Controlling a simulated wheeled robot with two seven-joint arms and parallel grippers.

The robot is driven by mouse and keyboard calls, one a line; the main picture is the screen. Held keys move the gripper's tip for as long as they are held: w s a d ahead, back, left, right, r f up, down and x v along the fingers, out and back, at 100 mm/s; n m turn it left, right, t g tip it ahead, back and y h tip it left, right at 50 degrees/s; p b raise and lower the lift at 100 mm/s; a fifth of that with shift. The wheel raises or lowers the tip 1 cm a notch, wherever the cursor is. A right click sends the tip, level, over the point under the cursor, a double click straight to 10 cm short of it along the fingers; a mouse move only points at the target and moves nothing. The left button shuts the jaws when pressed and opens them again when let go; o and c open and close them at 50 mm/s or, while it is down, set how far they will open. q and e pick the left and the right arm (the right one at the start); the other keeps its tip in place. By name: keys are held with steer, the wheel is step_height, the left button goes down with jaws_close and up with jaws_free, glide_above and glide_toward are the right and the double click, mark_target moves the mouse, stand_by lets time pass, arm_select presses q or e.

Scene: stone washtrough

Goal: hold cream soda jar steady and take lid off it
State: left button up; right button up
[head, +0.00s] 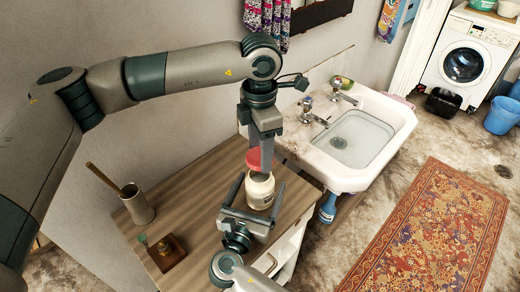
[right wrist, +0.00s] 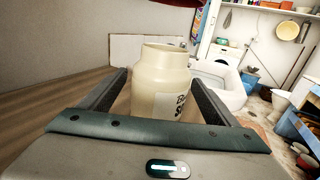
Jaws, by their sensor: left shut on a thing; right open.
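The cream soda jar (head: 259,192) is cream-coloured with a label and stands upright on the wooden counter. Its neck is bare in the right wrist view (right wrist: 160,85). The red lid (head: 253,160) is above the jar, apart from it; its edge shows at the top of the right wrist view (right wrist: 180,3). My left gripper (head: 260,158) points down over the jar and is shut on the lid. My right gripper (head: 256,196) is open, with one finger on each side of the jar; gaps show between the fingers and the jar in the wrist view.
The wooden counter (head: 200,190) also carries a grey cup with a wooden stick (head: 137,205) and a small brown block-like item (head: 167,252) at the left. A white sink (head: 350,140) with taps adjoins on the right. The counter between cup and jar is clear.

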arm_select(q)
step_height(320, 180, down, 2)
steer(key=shift+f+b, duration=0.15)
steer(key=shift+b, duration=0.95)
arm_select(e)
steer(key=v, duration=1.1)
steer(key=shift+s+a, duration=0.15)
steer(key=shift+s, duration=0.2)
